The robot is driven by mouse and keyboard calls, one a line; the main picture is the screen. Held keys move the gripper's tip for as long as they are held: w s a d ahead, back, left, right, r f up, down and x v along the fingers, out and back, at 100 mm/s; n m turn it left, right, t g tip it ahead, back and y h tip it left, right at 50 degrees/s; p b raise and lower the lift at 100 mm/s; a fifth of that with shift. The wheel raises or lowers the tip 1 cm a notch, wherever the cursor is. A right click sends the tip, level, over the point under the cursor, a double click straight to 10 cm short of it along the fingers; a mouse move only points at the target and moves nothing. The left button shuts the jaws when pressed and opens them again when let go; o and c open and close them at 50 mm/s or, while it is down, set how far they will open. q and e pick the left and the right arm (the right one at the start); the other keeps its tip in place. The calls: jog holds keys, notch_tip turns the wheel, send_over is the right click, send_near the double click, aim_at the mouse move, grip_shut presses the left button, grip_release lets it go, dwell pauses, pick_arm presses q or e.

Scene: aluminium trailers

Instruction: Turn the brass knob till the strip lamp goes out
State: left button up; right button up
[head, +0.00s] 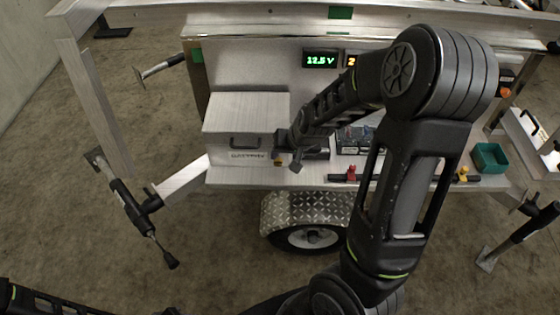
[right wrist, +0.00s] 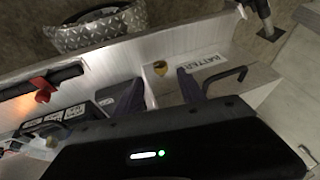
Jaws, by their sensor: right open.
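The brass knob (head: 277,162) is small and sits low by the right end of the silver battery box, mostly hidden by my right gripper (head: 289,152) in the head view. In the right wrist view the brass knob (right wrist: 160,69) shows clear, just beyond and between the two dark fingertips of my right gripper (right wrist: 160,92). The fingers are apart and nothing is between them; contact with the knob cannot be made out. The strip lamp itself is not clearly visible; a warm glow lies on the panel in the right wrist view. My left gripper is out of view.
The battery box (head: 245,108) with its handle stands left of the knob. A green display (head: 321,60) reads about 12.5 V. A red valve (head: 351,172), a yellow valve (head: 462,174) and a green tray (head: 490,158) are along the shelf. A wheel fender (head: 290,207) is below.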

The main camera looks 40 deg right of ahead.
aim_at(279, 162)
jog(key=b+x, duration=0.2)
jog(key=x, duration=0.5)
jog(key=shift+c, duration=0.4)
grip_shut()
